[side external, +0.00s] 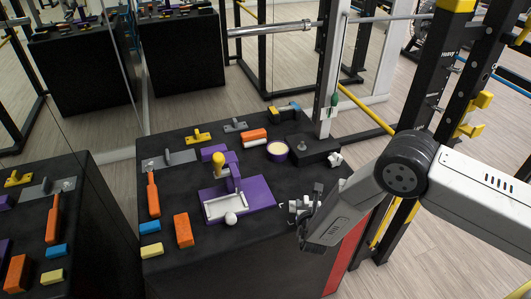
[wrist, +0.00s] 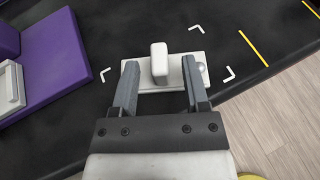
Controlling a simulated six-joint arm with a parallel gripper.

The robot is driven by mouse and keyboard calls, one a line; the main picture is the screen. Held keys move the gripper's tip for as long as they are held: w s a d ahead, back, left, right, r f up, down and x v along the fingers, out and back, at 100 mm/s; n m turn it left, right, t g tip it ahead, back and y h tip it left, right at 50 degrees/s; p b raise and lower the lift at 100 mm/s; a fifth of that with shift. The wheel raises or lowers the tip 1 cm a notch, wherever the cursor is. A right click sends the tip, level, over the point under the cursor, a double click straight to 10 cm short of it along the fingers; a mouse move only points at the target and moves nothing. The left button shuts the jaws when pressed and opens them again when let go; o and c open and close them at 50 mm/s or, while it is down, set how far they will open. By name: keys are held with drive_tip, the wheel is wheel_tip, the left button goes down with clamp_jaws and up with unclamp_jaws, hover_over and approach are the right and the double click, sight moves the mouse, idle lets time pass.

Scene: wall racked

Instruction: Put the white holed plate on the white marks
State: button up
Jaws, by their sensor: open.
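The white holed plate (wrist: 148,82) lies flat on the black table top, with an upright white block-shaped handle (wrist: 159,62) on it. A round spot, perhaps its hole, shows near its right end. White corner marks (wrist: 229,75) show around the plate, to its left, above and right; part of the area is hidden behind my gripper. The plate appears to lie between the marks. My gripper (wrist: 160,66) is open, its fingers on either side of the handle with gaps showing. In the side view my gripper (side external: 312,203) is low over the table's right edge, partly covering the plate (side external: 297,208).
A purple fixture (side external: 262,194) with a white tray and ball stands left of my gripper. A black block (side external: 316,150) and round purple bowl (side external: 277,150) stand behind. Orange blocks (side external: 183,230) lie at left. The table edge is close beside my gripper.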

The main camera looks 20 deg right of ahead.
drive_tip(key=v, duration=1.2)
drive_tip(key=shift+r, duration=0.15)
idle(0.3)
drive_tip(key=s+d+r+m+g+h, duration=0.2)
drive_tip(key=d+r+m+g, duration=0.2)
drive_tip(key=d+m, duration=0.25)
drive_tip(key=s+d+r+m+g+h, duration=0.1)
drive_tip(key=s+d+r+m+g, duration=0.1)
drive_tip(key=d+r+m+g, duration=0.45)
drive_tip(key=s+d+r+m+y, duration=0.7)
drive_tip(key=s+r+m+y, duration=0.1)
drive_tip(key=m, duration=1)
drive_tip(key=shift+s+r, duration=0.55)
drive_tip(key=shift+s, duration=0.2)
drive_tip(key=shift+d+t, duration=0.1)
drive_tip(key=shift+t, duration=0.15)
